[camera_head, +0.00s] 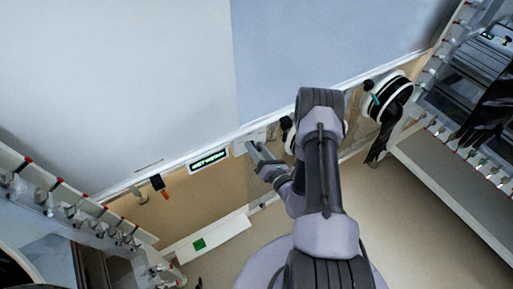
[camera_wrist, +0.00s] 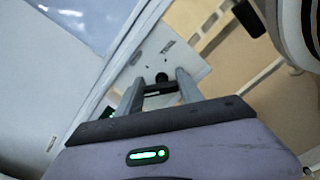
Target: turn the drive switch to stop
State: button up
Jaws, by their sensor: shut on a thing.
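A white switch plate (camera_wrist: 172,50) with small dark lettering is in the upper middle of the wrist view, tilted in the picture. A small black knob (camera_wrist: 162,77) on it, which I take as the drive switch, shows between my fingertips. My gripper (camera_wrist: 159,82) reaches to the plate with a finger on each side of the knob and is shut on it. In the head view my gripper (camera_head: 256,155) is at the wall strip below the big panels. The knob is hidden there, and which position it points to cannot be read.
A lit green display (camera_head: 208,160) and an orange-and-black fitting (camera_head: 158,184) are left of my gripper. A round glove port with a black glove (camera_head: 388,100) is to the right. A white box with a green square (camera_head: 200,243) is below. Glovebox rows flank both sides.

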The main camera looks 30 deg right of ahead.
jog(key=shift+d+m+p, duration=0.1)
jog(key=shift+m+p, duration=0.25)
jog(key=shift+m, duration=1.75)
jog(key=o, duration=1.4)
jog(key=shift+w, duration=0.1)
